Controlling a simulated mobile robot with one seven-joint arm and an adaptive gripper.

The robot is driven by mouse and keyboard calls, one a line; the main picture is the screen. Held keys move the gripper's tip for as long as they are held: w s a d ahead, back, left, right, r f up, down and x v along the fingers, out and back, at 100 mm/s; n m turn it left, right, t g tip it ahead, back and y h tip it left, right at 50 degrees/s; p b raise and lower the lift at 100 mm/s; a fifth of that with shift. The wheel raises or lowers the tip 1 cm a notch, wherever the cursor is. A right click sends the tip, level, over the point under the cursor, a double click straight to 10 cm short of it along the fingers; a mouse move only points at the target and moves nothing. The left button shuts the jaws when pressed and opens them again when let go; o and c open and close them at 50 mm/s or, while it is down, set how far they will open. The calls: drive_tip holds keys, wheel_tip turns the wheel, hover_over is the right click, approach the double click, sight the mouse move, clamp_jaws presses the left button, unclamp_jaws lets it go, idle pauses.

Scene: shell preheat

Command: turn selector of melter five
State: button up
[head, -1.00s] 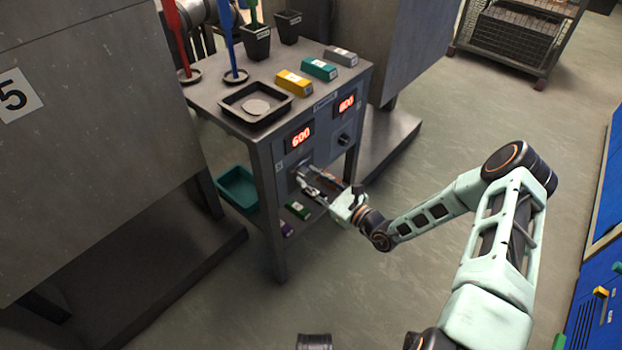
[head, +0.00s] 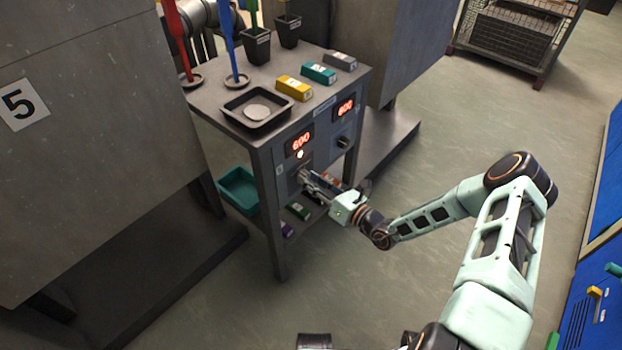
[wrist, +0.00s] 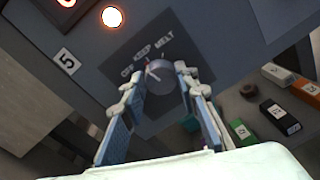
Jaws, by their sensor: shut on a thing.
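The melter five selector is a round grey knob (wrist: 161,74) on a dark plate marked OFF, KEEP and MELT in the wrist view. Its pale and reddish pointer mark leans up-left, roughly toward KEEP. My gripper (head: 304,177) is at the left half of the control panel, with its fingers closed on the knob from both sides. The fingers largely hide the knob in the head view. A number 5 label (wrist: 65,55) is left of the plate. A lit orange-white lamp (head: 300,154) is above the knob, under the left red display (head: 300,141) reading 600.
A second knob (head: 344,142) and red display (head: 345,107) are to the right. The bench top (head: 208,97) holds a black tray (head: 285,103) and several coloured blocks. A teal bin (head: 238,188) and small blocks are below. Open floor lies to the right.

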drive_tip(key=shift+m, duration=1.1)
drive_tip(key=o, duration=1.1)
drive_tip(key=shift+o, duration=0.2)
drive_tip(key=v, duration=1.2)
